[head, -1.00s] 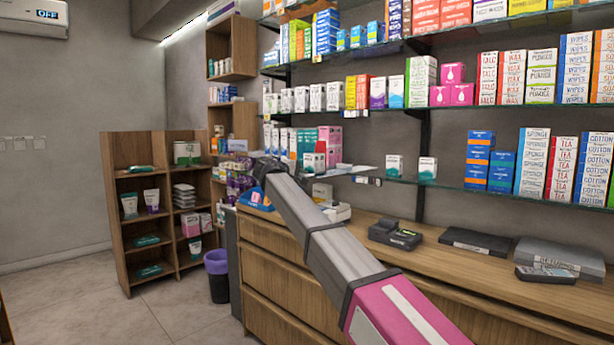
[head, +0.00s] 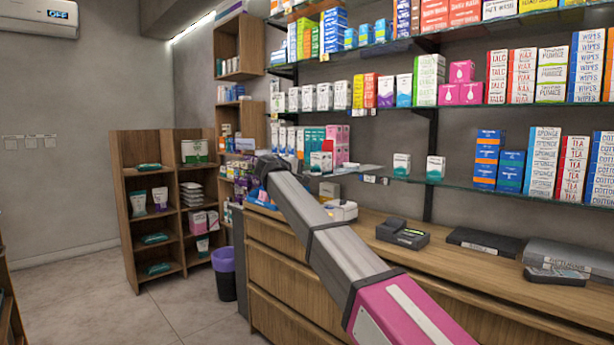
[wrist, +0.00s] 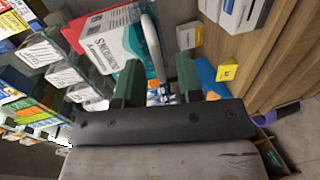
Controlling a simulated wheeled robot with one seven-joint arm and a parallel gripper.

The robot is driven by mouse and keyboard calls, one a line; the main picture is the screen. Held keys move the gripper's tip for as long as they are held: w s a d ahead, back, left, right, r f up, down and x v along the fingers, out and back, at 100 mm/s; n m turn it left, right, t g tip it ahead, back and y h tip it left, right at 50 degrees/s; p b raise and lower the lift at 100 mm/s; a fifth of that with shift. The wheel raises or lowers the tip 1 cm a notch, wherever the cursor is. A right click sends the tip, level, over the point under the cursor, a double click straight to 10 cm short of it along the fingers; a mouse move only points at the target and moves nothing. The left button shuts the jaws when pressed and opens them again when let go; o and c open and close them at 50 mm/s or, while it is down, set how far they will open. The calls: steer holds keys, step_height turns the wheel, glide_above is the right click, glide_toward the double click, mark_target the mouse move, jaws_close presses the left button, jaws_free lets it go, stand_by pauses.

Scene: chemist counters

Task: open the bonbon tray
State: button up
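I cannot clearly pick out the bonbon tray in either view. A pale grey curved bar (wrist: 153,47) stands beyond my fingers in the wrist view; I cannot tell what it belongs to. Small blue and white items (wrist: 158,96) show in the gap between the fingers. My gripper (wrist: 158,72) has two green fingers set wide apart, with nothing clasped between them. In the head view my arm reaches over the far left end of the counter (head: 330,262), and its end hides the fingers there.
A white, red and teal box (wrist: 118,42) stands close beyond one finger. A blue item (wrist: 206,76) with a yellow tag lies near the other. Glass shelves (head: 480,104) of boxes run above the counter. A dark bin (head: 225,282) stands by its left end, with open floor beyond.

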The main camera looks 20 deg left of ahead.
steer(key=v, duration=0.9)
steer(key=shift+s, duration=0.1)
steer(key=shift+s, duration=0.1)
